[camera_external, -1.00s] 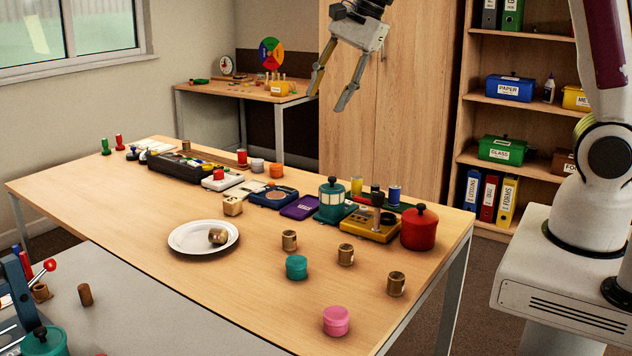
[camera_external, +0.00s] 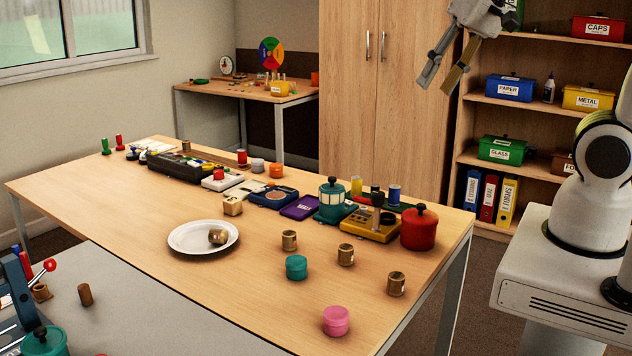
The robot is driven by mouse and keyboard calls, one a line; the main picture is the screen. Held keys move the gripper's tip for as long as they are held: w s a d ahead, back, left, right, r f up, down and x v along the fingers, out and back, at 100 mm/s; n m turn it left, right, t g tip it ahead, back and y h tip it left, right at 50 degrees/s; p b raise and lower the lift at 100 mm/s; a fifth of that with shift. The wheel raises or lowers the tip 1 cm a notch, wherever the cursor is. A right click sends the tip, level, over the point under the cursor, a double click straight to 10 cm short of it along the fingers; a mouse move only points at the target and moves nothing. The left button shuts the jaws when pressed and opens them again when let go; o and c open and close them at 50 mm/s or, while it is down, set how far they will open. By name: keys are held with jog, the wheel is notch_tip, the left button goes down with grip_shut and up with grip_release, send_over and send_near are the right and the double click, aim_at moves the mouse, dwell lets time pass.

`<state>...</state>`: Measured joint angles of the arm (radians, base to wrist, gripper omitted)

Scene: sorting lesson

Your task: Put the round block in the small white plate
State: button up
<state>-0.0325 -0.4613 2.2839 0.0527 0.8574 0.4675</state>
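The small white plate (camera_external: 184,241) lies on the wooden table, left of centre. A brown-gold round block (camera_external: 217,237) lies tilted on its side in the plate, toward its right. Similar brown round blocks stand upright on the table: one (camera_external: 289,240) right of the plate, another (camera_external: 346,254) farther right, and a third (camera_external: 396,283) near the right edge. My gripper (camera_external: 438,86) is high above the table's far right side, in front of the cabinet and shelf. Its two fingers are spread with nothing between them.
A teal round pot (camera_external: 296,267) and a pink one (camera_external: 336,320) stand near the front. A red lidded pot (camera_external: 419,228) stands at the right edge. Several devices, including a yellow one (camera_external: 370,225), line the back.

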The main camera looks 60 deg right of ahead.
jog(key=s+d+f+n, duration=0.2)
jog(key=s+n, duration=0.3)
jog(key=s, duration=0.4)
jog(key=shift+f+h, duration=0.3)
jog(key=shift+f, duration=0.1)
